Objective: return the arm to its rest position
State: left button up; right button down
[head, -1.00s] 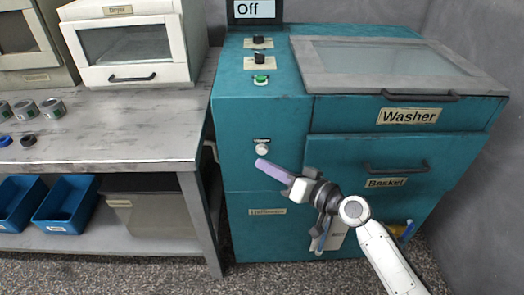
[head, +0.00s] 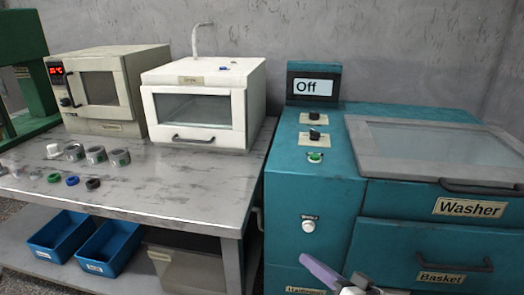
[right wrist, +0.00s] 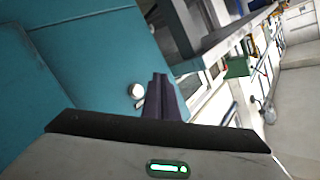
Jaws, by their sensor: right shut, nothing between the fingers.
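My right gripper (head: 322,273) shows at the bottom edge of the head view, in front of the teal washer (head: 310,190). Its purple fingers are closed together with nothing between them. In the right wrist view the same gripper (right wrist: 160,80) points past the washer's teal front (right wrist: 90,60). A white round knob (right wrist: 136,91) on that front shows just left of the fingertips, and I cannot tell if they touch. The knob (head: 308,226) also shows above the gripper in the head view. Most of my right arm is cut off below the picture. My left gripper is not in view.
A metal table (head: 215,200) stands left of the washer, with a white dryer (head: 200,105), an oven-like box (head: 105,90), several metal rings (head: 96,155) and small coloured caps (head: 72,180). Blue bins (head: 108,248) sit on the lower shelf. The washer screen (head: 313,87) reads Off.

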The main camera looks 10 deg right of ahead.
jog(key=s+f+n+g+h+p, duration=0.1)
jog(key=s+f+g+h+p, duration=0.1)
jog(key=s+f, duration=0.5)
jog(key=s+a+f+n+g+h+p, duration=0.1)
jog(key=s+f, duration=0.6)
jog(key=s, duration=0.8)
jog(key=shift+s+f+n+g+h+p, duration=0.4)
jog(key=shift+n+g+h+p, duration=0.4)
jog(key=shift+g+h, duration=0.35)
